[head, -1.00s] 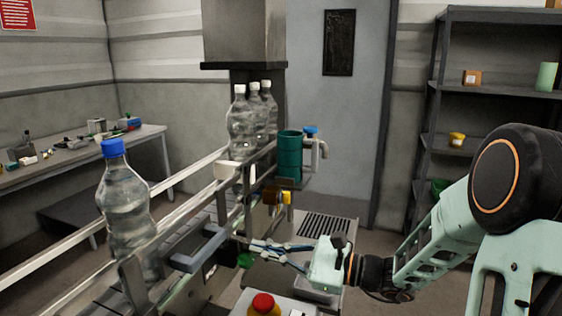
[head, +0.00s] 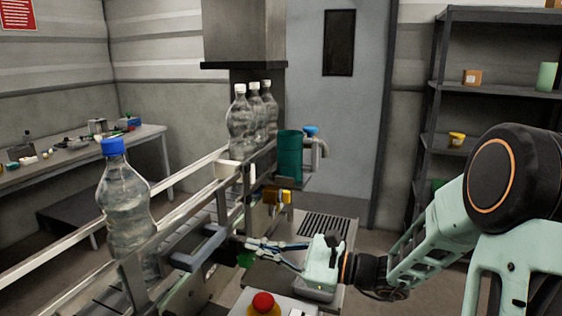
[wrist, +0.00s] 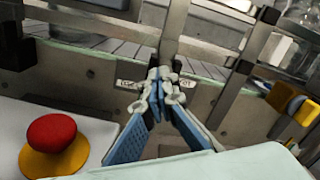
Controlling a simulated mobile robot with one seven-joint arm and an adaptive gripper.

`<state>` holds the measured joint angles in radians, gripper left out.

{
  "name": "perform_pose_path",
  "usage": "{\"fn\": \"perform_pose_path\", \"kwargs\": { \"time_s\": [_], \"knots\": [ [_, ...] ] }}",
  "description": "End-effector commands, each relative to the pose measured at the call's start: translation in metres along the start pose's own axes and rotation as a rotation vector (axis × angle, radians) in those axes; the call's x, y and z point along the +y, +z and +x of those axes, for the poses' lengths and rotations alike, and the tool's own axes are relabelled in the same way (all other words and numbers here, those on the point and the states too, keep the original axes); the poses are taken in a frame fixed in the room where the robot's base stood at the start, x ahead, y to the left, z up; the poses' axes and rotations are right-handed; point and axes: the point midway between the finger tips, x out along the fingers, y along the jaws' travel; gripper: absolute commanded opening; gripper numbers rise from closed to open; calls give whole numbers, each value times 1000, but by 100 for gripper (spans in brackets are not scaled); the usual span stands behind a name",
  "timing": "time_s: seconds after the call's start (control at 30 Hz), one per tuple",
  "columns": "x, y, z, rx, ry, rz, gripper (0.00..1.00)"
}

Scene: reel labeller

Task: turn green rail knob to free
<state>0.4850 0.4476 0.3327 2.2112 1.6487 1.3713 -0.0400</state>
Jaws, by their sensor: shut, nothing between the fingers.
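The green rail knob (head: 246,259) shows as a small green patch low on the side of the conveyor, partly covered by my gripper's fingers. My gripper (head: 249,243) reaches in from the right with its fingertips close to the knob; I cannot tell whether they touch. In the wrist view the fingertips (wrist: 158,78) are together with nothing between them, in front of a labelled plate (wrist: 128,84) whose text they partly cover. The knob cannot be made out in the wrist view, and its setting cannot be read.
A red mushroom button (head: 263,303) on a yellow base is below the gripper. A yellow knob (head: 287,196) is on the rail farther back. A bottle with a blue cap (head: 128,205) stands on the conveyor, and several white-capped bottles (head: 240,120) stand farther along.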

Motion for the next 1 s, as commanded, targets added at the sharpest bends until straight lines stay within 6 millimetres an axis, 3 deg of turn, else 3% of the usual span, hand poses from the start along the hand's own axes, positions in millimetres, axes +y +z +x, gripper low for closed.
{"fn": "perform_pose_path", "kwargs": {
  "time_s": [1.0],
  "knots": [
    [27,-1,-1,7,1,4,0]
  ]
}}
